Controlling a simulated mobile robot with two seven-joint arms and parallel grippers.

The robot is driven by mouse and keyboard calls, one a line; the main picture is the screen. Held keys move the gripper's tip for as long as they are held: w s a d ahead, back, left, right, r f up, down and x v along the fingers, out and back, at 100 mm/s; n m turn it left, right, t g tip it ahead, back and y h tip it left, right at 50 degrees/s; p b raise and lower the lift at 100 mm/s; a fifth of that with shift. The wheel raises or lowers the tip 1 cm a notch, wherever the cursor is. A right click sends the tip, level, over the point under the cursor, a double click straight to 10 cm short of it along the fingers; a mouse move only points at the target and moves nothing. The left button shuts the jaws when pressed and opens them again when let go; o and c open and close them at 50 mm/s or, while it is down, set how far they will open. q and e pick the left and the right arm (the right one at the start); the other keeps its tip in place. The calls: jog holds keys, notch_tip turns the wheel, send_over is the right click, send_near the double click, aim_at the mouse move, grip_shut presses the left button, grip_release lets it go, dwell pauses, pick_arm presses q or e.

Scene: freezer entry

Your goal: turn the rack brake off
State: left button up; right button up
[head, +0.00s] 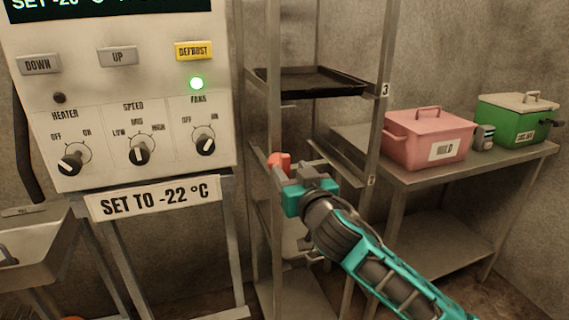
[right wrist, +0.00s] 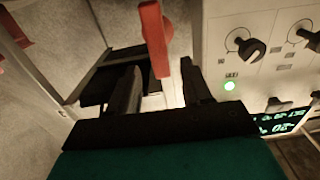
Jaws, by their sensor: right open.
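The rack (head: 381,120) is a grey metal frame between the control panel and the side table. A red lever (head: 279,160), which looks like the rack brake, shows just beyond my right gripper (head: 289,171). In the right wrist view the red lever (right wrist: 156,38) is a long bar whose end reaches between the two dark fingers of my right gripper (right wrist: 162,72). The fingers are open, with a gap visible on the right side of the bar. Whether the left finger touches it, I cannot tell. The lever's mount is hidden. My left gripper is out of view.
The control panel (head: 120,100) with knobs, buttons and a lit green lamp (head: 196,83) stands close on the left. A black tray (head: 310,82) sits in the rack. A side table (head: 400,180) on the right holds a pink box (head: 428,130) and a green box (head: 510,122).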

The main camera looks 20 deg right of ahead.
aim_at(286, 166)
jog(key=shift+w+a, duration=0.1)
jog(key=shift+w, duration=2.2)
jog(key=shift+c, duration=0.4)
grip_shut()
